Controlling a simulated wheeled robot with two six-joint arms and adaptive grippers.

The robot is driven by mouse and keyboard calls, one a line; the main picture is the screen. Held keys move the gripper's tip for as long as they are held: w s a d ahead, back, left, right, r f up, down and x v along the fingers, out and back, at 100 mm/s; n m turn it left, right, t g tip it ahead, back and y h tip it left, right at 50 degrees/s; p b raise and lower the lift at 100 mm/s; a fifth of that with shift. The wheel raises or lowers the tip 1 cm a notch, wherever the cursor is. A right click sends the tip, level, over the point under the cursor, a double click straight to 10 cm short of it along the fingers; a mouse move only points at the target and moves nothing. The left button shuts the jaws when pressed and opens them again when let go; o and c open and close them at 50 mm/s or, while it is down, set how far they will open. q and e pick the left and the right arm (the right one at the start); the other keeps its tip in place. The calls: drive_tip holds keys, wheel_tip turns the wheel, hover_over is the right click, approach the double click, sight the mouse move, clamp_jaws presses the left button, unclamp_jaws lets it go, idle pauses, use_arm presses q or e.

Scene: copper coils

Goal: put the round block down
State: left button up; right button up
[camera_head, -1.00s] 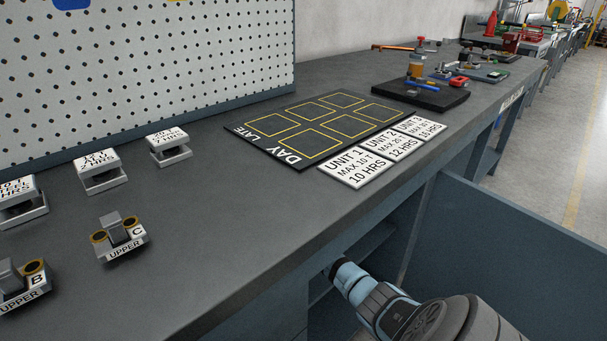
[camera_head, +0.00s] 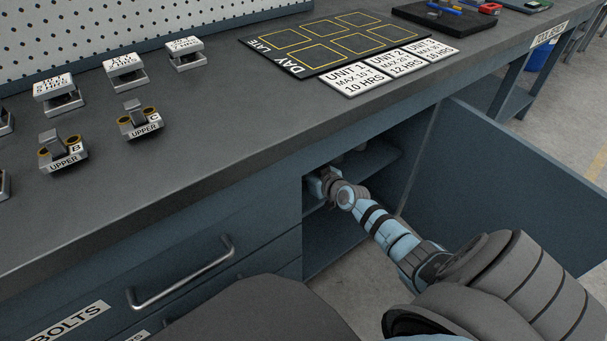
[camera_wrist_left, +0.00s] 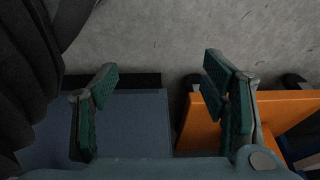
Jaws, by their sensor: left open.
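No round block can be made out in either view. My right arm reaches into the open cupboard (camera_head: 372,172) under the bench. My right gripper (camera_head: 318,184) is small and partly hidden by the cupboard's edge at shelf height, so its jaws and anything in them cannot be told. My left gripper (camera_wrist_left: 165,105) shows in the left wrist view with its green-padded fingers wide apart. Nothing is between them; grey floor, a blue-grey surface and an orange object lie beyond.
The open cupboard door (camera_head: 520,170) stands to the right of my arm. The bench top (camera_head: 215,120) holds several coil blocks, including one marked UPPER C (camera_head: 140,120), and a black DAY/LATE board (camera_head: 300,67). A drawer handle (camera_head: 182,275) sticks out below.

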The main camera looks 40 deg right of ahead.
wheel_tip(320, 180, down, 4)
drive_tip(key=b, duration=0.3)
drive_tip(key=shift+r, duration=0.25)
drive_tip(key=shift+s, duration=0.2)
drive_tip(key=shift+r, duration=0.1)
use_arm(q)
wheel_tip(320, 180, up, 7)
drive_tip(key=shift+w+d+f+m, duration=0.15)
drive_tip(key=shift+d+f+m, duration=0.05)
drive_tip(key=shift+d+m, duration=0.15)
drive_tip(key=shift+r, duration=0.15)
use_arm(e)
drive_tip(key=shift+f, duration=0.2)
use_arm(q)
drive_tip(key=shift+r, duration=0.1)
use_arm(e)
drive_tip(key=o, duration=1.3)
